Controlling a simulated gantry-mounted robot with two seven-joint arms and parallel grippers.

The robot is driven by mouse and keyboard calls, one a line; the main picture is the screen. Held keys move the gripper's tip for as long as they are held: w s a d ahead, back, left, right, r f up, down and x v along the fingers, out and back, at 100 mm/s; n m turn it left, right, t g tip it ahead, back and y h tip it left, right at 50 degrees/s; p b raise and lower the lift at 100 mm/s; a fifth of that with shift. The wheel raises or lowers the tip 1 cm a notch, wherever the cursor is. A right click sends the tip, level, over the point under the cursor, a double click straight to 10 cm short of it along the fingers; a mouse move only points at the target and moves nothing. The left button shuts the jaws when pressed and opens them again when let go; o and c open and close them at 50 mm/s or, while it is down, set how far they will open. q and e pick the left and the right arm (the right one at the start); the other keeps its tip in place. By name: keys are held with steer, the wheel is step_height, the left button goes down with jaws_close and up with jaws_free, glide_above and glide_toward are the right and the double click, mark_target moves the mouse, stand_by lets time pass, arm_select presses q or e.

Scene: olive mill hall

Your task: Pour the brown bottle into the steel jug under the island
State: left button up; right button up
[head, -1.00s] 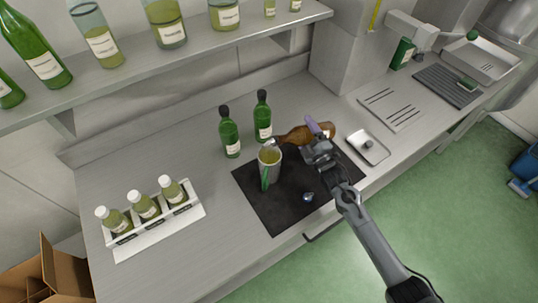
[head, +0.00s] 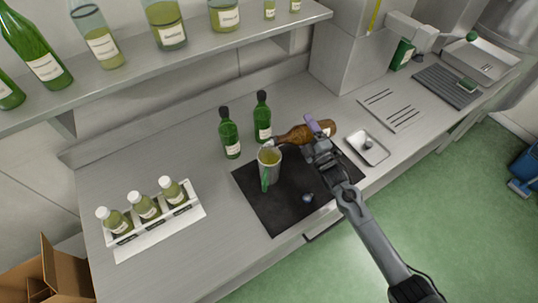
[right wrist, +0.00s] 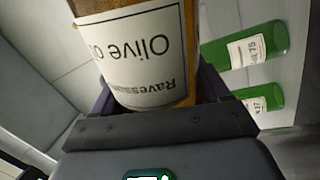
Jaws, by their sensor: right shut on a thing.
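The brown bottle (head: 298,135) lies nearly on its side in the air, its mouth pointing left at the rim of the steel jug (head: 270,172). My right gripper (head: 320,137) is shut around the bottle's body. In the right wrist view the bottle (right wrist: 140,52) fills the jaws, its "Olive o…" label facing the camera. The jug stands upright on a black mat, with a green handle at its front and yellowish liquid visible inside. I cannot make out a stream between mouth and jug. My left gripper is not in view.
Two green bottles (head: 230,136) (head: 262,118) stand close behind the jug. A white rack (head: 160,235) with small bottles is at the left. A small steel tray (head: 367,148) lies right of the black mat (head: 289,212). A shelf (head: 188,58) with bottles overhangs the back.

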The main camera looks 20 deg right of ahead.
steer(key=shift+d+r, duration=0.1)
steer(key=shift+r, duration=0.2)
